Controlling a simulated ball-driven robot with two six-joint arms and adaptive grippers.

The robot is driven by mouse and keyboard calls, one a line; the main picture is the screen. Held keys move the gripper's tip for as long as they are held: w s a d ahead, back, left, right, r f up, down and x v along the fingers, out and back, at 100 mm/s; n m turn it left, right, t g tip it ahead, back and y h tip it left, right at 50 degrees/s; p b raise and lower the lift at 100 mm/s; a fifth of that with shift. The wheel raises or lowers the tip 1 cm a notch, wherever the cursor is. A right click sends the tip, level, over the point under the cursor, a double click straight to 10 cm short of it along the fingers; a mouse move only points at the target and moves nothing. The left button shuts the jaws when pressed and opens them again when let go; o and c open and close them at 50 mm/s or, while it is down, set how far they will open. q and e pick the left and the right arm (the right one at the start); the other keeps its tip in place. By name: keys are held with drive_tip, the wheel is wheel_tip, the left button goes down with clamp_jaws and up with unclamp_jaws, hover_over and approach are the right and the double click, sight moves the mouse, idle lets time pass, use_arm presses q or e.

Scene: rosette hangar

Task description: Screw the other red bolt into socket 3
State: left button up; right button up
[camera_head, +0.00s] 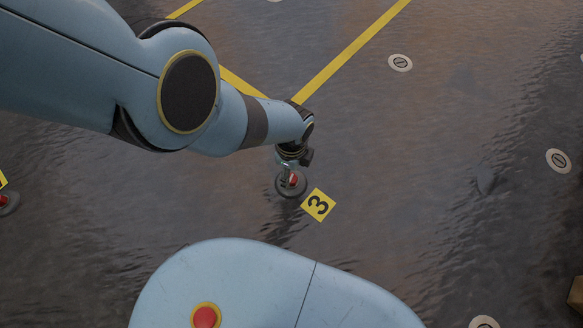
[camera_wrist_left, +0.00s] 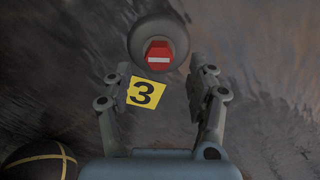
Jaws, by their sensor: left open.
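A red bolt (camera_head: 294,181) sits upright in the round grey socket (camera_head: 283,191) beside the yellow label 3 (camera_head: 318,205). In the left wrist view the bolt's red head (camera_wrist_left: 158,47) has a pale bar across it and stands inside the grey socket ring (camera_wrist_left: 148,30). The label 3 (camera_wrist_left: 145,94) lies on the near side. My left gripper (camera_head: 291,171) is above the socket. Its fingers (camera_wrist_left: 161,80) are open and empty, spread wider than the bolt head and apart from it. How deep the bolt sits cannot be told. My right gripper is not in view.
Another socket with a red top (camera_head: 8,202) shows at the left edge, its label cut off. Round slotted discs (camera_head: 400,63) lie flat on the dark floor (camera_head: 440,130). Yellow lines (camera_head: 350,50) meet behind the arm. A yellowish block (camera_head: 576,292) shows at the right edge.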

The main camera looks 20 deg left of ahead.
use_arm(q)
drive_tip(key=n, duration=1)
drive_tip(key=shift+n, duration=0.4)
drive_tip(key=n, duration=0.3)
drive_tip(key=shift+n+b, duration=0.35)
drive_tip(key=shift+n, duration=0.05)
drive_tip(key=n, duration=1.1)
drive_tip(key=shift+b, duration=0.4)
drive_tip(key=n, duration=0.4)
